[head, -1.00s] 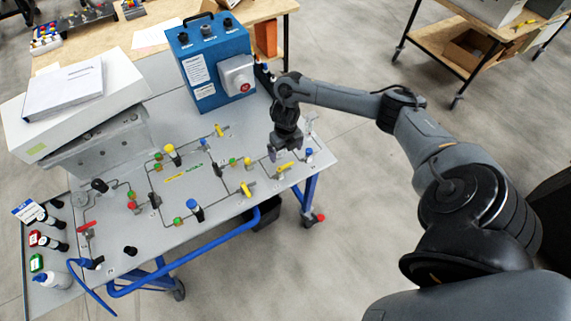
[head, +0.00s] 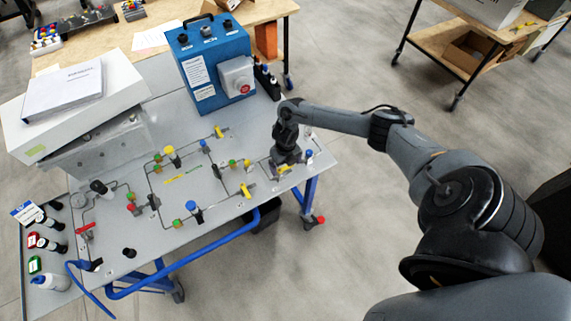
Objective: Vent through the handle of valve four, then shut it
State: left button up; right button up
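A grey panel table (head: 150,240) carries thin piping with several valves. A yellow valve handle (head: 284,170) lies near the panel's right edge, partly hidden by my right gripper (head: 285,164). The gripper points down at this handle, at or just above it. I cannot tell whether the fingers touch it or are open. Other yellow handles show at the front middle (head: 246,190) and toward the back (head: 218,132). A red handle (head: 85,230) is at the left. The valve numbers are too small to read. My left gripper is not in view.
A blue box with a grey switch housing (head: 208,75) stands at the back of the panel. A white case with a book (head: 60,90) is at the left. Upright coloured fittings (head: 194,208) stand among the pipes. A blue-topped fitting (head: 308,155) is close right of my gripper.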

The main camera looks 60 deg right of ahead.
jog(key=c, duration=0.9)
jog(key=shift+c, duration=0.2)
jog(key=m+p, duration=0.3)
jog(key=m, duration=0.1)
jog(key=shift+s+a+r, duration=0.2)
jog(key=shift+s+a, duration=0.15)
jog(key=shift+s, duration=0.05)
jog(key=m+p, duration=0.2)
jog(key=m, duration=0.1)
jog(key=a+m+p, duration=0.1)
jog(key=m+p, duration=0.1)
jog(key=shift+s, duration=0.25)
jog(key=m+p, duration=0.1)
jog(key=m, duration=0.1)
jog(key=a+m+p, duration=0.1)
jog(key=m, duration=0.2)
jog(key=shift+p, duration=0.4)
jog(key=m+p, duration=0.1)
jog(key=m, duration=0.2)
jog(key=shift+w+a+f+p, duration=0.1)
jog(key=shift+w+a+p, duration=0.05)
jog(key=shift+a+p, duration=0.25)
jog(key=shift+m, duration=0.5)
